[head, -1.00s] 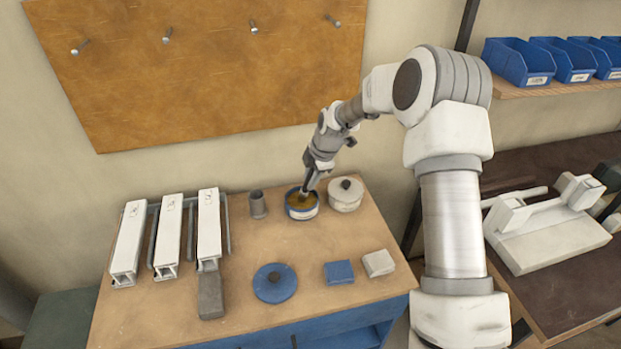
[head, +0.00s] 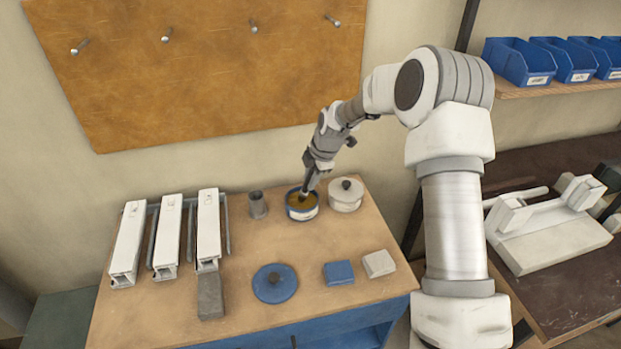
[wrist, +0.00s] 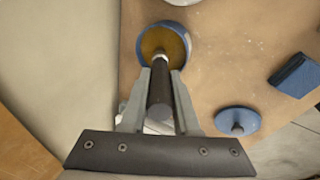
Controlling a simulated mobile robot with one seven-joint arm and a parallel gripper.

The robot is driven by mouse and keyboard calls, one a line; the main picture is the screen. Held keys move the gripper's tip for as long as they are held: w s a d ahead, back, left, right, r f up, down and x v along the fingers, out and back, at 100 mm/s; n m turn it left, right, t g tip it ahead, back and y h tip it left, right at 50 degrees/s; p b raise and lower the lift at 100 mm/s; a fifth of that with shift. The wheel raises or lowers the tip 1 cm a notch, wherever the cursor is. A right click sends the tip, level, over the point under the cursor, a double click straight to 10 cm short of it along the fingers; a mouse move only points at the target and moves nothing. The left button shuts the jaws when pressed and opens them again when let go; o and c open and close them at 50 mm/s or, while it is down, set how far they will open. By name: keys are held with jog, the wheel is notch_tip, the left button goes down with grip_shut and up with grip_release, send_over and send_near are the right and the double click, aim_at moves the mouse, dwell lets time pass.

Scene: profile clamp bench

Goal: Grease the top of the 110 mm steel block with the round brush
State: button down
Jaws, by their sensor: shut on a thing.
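My gripper (head: 310,178) is shut on the dark handle of the round brush (wrist: 160,90), which points down into an open blue-rimmed tin (head: 302,214) of brown grease. In the wrist view the brush's pale collar shows over the grease and the bristles are hidden, so how deep they sit cannot be told. A grey steel block (head: 210,296) lies at the front end of the rightmost white profile clamp (head: 208,230), left of the tin and nearer the bench front. Its top looks bare and grey.
A white lidded pot (head: 346,196) stands just right of the tin, and a grey cup (head: 258,205) to its left. A blue knobbed lid (head: 275,284), a blue block (head: 339,272) and a white block (head: 380,263) lie in front. Bare bench separates them from the tin.

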jog(key=shift+r+p, duration=1.55)
jog(key=shift+r, duration=1.95)
